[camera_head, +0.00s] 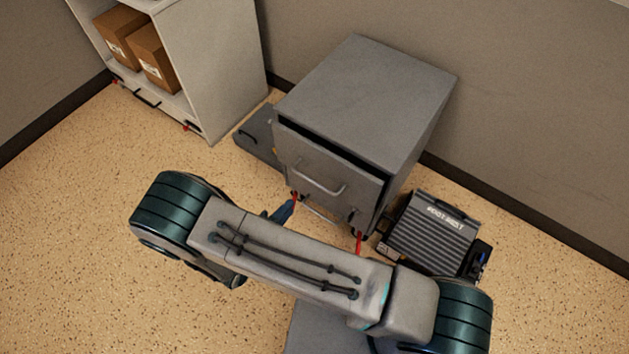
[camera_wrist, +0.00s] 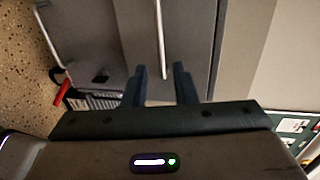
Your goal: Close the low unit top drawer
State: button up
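The low unit (camera_head: 375,90) is a grey cabinet against the wall. Its top drawer (camera_head: 320,172) stands a little open, with a dark gap below the unit's top. The drawer has a pale bar handle (camera_head: 318,182), which also shows in the wrist view (camera_wrist: 161,38). My gripper (camera_wrist: 162,86) is open, its two dark fingers apart, facing the drawer front. The lower end of the handle appears between the fingertips in the wrist view; I cannot tell whether they touch it. In the head view my arm hides most of the gripper.
A ridged footrest (camera_head: 432,232) lies on the floor right of the unit. A dark flat object (camera_head: 258,137) lies left of it. A pale shelf unit (camera_head: 212,70) with brown boxes (camera_head: 152,58) stands at the back left. The speckled floor (camera_head: 70,220) at left is clear.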

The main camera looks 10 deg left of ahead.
aim_at(314, 181)
jog(key=b+x, duration=0.1)
jog(key=x, duration=1.2)
jog(key=shift+w+d+b, duration=0.1)
jog(key=shift+d+b, duration=0.05)
jog(key=shift+b, duration=0.2)
grip_shut()
jog(key=shift+w, duration=0.1)
